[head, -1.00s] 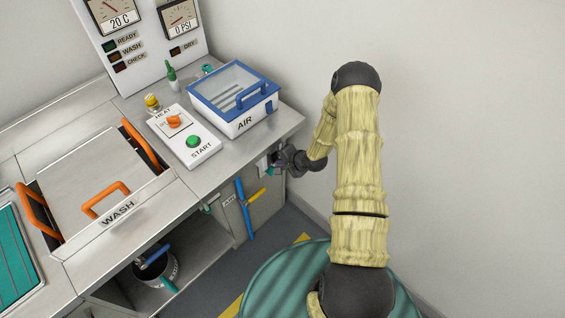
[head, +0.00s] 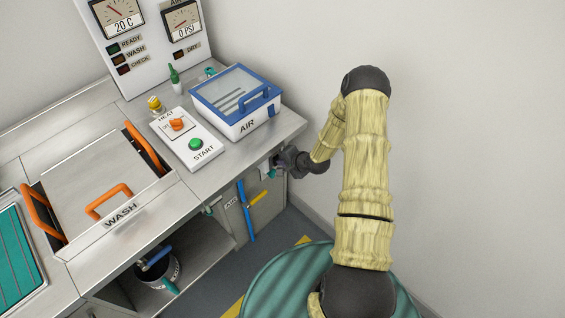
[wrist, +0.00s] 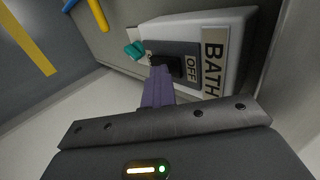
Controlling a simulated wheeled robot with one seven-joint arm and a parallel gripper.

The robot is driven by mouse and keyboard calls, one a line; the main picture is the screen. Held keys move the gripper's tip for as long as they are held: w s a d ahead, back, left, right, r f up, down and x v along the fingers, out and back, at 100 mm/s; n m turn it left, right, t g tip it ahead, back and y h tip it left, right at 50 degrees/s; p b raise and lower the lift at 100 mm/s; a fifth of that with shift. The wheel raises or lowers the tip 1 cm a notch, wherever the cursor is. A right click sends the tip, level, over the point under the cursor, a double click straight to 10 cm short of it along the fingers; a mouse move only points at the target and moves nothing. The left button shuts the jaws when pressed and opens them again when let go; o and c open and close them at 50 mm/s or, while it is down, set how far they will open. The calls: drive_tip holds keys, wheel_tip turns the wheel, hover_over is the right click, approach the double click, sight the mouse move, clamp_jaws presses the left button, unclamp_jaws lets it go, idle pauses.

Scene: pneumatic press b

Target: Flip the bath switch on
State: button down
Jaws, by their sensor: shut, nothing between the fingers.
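The bath switch is a pale box (wrist: 228,30) with a BATH label, a dark face plate and an OFF label, seen large in the wrist view. A black lever (wrist: 174,66) sticks out of the plate, beside the OFF label. My gripper (wrist: 160,72) is shut and empty, its purple fingers together with the tips right at the lever. I cannot tell whether they touch it. In the head view my gripper (head: 276,164) is at the cabinet front below the counter's right end, and it hides most of the switch.
A teal part (wrist: 134,50) sits beside the lever. Blue (head: 245,208) and yellow (head: 257,199) handles are on the cabinet front to the left. The blue-lidded AIR box (head: 238,100) stands on the counter above. A bare wall is close on the right.

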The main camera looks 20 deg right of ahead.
drive_tip(key=s+f+p+v, duration=0.1)
drive_tip(key=v, duration=1.2)
drive_tip(key=shift+d, duration=0.35)
drive_tip(key=shift+s+a+f, duration=0.1)
drive_tip(key=s+a+r+n+g+h, duration=0.2)
drive_tip(key=s+r+n, duration=0.4)
drive_tip(key=r, duration=0.5)
drive_tip(key=s+a+r+n+g+h, duration=0.2)
drive_tip(key=s+a+r+n, duration=0.3)
drive_tip(key=s+r, duration=0.4)
wheel_tip(320, 180, up, 4)
drive_tip(key=shift+s+f+n+g+h, duration=0.2)
drive_tip(key=shift+s+n+g+h, duration=0.15)
drive_tip(key=shift+g, duration=0.35)
